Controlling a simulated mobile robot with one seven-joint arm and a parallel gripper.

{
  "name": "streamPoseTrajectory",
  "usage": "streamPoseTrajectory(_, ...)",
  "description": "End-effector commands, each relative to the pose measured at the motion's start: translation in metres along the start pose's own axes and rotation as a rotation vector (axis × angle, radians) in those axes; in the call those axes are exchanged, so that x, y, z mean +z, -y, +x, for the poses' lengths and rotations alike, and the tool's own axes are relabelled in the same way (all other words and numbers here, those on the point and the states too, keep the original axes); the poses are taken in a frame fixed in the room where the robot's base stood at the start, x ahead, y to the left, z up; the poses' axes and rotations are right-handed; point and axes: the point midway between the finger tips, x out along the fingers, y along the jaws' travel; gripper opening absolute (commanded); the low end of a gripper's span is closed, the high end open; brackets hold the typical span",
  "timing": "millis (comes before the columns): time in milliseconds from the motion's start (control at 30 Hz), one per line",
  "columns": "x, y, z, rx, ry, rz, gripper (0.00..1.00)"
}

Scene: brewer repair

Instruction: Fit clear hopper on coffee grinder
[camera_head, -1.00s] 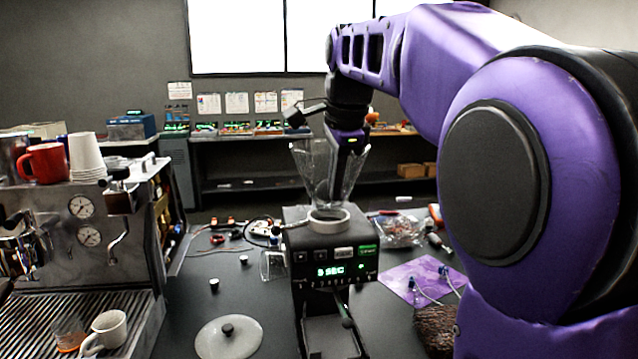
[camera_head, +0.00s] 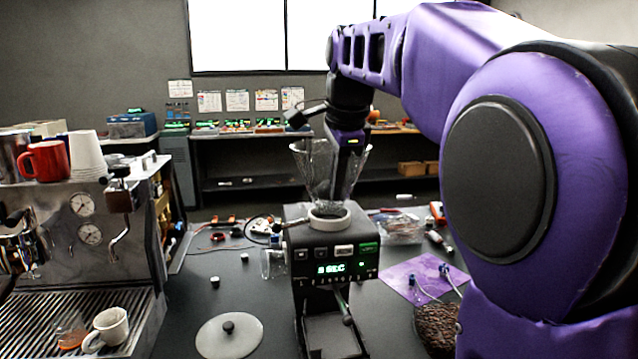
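The clear hopper (camera_head: 313,168) is a transparent funnel, wide at the top. It stands upright with its narrow lower end at the pale ring collar (camera_head: 330,221) on top of the black coffee grinder (camera_head: 318,250). I cannot tell whether it is fully seated. My gripper (camera_head: 345,190) points down at the hopper's right side, overlapping its wall. Its fingertips are hard to make out through the clear plastic, so I cannot see how far they are apart. The grinder faces me with a lit green display.
An espresso machine (camera_head: 85,235) with cups stands at the left. A round lid (camera_head: 229,338) lies on the dark table, front left of the grinder. A purple mat (camera_head: 420,277) and a bowl of beans (camera_head: 437,325) are at the right. Small knobs lie left of the grinder.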

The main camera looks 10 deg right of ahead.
Motion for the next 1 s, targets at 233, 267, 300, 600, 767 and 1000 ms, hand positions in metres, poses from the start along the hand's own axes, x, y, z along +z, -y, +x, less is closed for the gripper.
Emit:
streamPoseTrajectory(233,0.0,-0.0015,0.0046,-0.003,0.0,0.0,0.0)
streamPoseTrajectory(267,0.0,-0.0017,0.0052,-0.003,0.0,0.0,0.0)
streamPoseTrajectory(300,0.0,-0.002,0.0059,-0.003,0.0,0.0,0.0)
streamPoseTrajectory(600,0.0,-0.0033,0.0096,-0.002,0.0,0.0,0.0)
streamPoseTrajectory(767,0.0001,-0.0033,0.0094,-0.002,0.0,0.0,0.0)
streamPoseTrajectory(1000,0.0001,-0.0033,0.0095,-0.002,0.0,0.0,0.0)
